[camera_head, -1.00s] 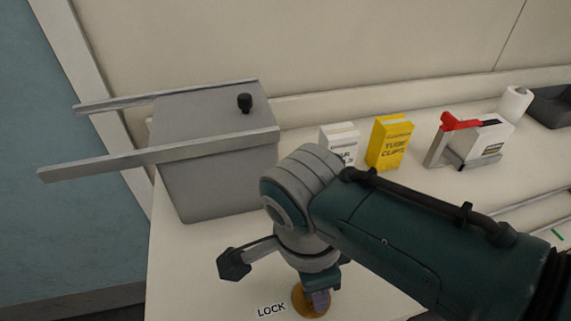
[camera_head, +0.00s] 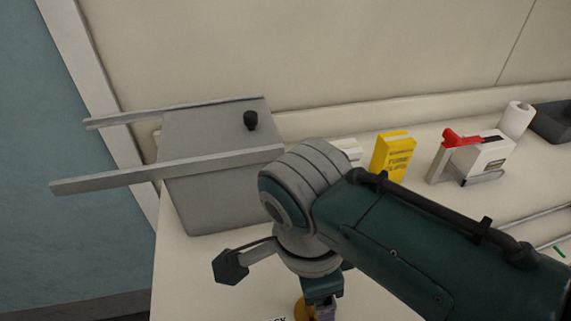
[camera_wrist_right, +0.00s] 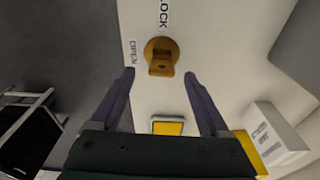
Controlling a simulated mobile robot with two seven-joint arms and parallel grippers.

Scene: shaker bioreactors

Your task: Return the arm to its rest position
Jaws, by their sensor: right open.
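My right arm comes in from the right in the head view, with its elbow-like grey joint and dark green link over the table. My right gripper (camera_head: 325,309) points down at the bottom edge, partly cut off, beside an orange-brown round knob (camera_head: 302,308). In the right wrist view the two purple fingers of the gripper (camera_wrist_right: 160,77) are spread apart with nothing between the tips. My left gripper is not in view.
A grey box (camera_head: 215,200) with two long rails (camera_head: 110,180) and a black knob (camera_head: 250,121) stands left of my arm. Behind the arm are a yellow carton (camera_head: 392,157), a partly hidden white carton (camera_head: 348,148), and a white device with a red part (camera_head: 480,160).

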